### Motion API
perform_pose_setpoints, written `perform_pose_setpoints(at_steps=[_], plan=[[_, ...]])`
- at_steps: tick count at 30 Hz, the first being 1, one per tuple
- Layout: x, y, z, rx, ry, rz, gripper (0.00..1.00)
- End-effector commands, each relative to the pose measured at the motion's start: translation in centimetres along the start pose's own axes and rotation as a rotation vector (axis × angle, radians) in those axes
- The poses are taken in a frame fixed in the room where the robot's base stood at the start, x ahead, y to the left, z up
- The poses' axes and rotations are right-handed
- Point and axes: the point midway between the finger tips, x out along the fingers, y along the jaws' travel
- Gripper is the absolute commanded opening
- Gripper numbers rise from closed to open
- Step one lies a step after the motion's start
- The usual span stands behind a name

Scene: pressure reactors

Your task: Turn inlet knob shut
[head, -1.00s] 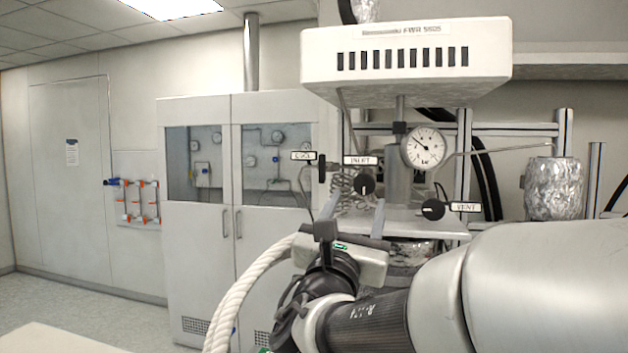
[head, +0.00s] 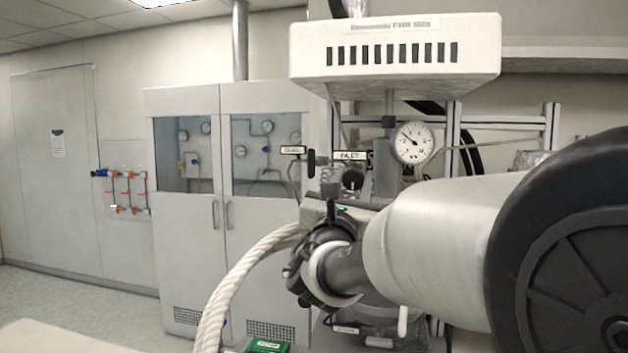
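The inlet knob (head: 352,178) is a round black knob under the INLET label (head: 350,155), on the front of the reactor below its white head. My gripper (head: 343,195) is just below and in front of the knob, pointing away from the camera. Its fingers are hardly visible against the knob area, and I cannot tell whether they touch or surround the knob. The knob's lower part is close to or behind the gripper.
A black knob (head: 311,163) beside the COOL label (head: 293,149) stands just left of the inlet knob. A pressure gauge (head: 411,143) is to the right. My arm hides the vent knob. A glazed cabinet (head: 184,240) stands behind at left.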

Motion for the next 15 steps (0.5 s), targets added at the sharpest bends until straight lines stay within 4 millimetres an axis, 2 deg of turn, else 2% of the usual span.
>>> perform_pose_setpoints(at_steps=[1, 3, 15], plan=[[-0.01, 0.00, 0.00, 0.000, 0.000, 0.000, 0.19], [-0.02, 0.00, 0.01, 0.000, 0.000, 0.000, 0.12], [-0.15, -0.06, -0.30, 0.084, -0.002, -0.034, 0.12]])
